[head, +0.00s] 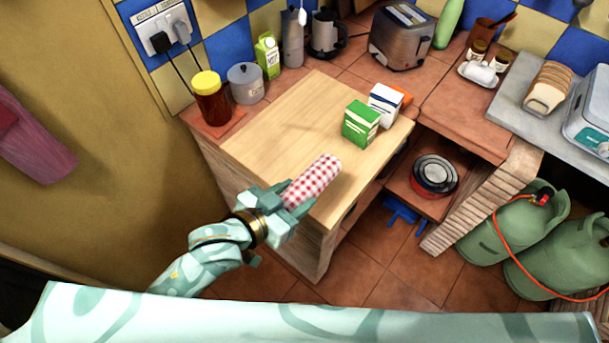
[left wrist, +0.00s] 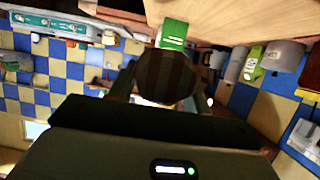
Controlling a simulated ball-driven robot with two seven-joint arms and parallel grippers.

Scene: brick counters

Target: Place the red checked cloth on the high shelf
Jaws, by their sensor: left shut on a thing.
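The red checked cloth (head: 313,181) is a rolled bundle in red and white check. My left gripper (head: 292,198) is shut on its near end and holds it over the front part of the wooden board. In the left wrist view, a dark striped rounded end of the roll (left wrist: 168,76) sits between the fingers, in shadow. My right gripper is in neither view. I cannot make out a high shelf for certain in these frames.
Pans (head: 435,175) sit on a low shelf below; gas bottles (head: 515,228) stand at right.

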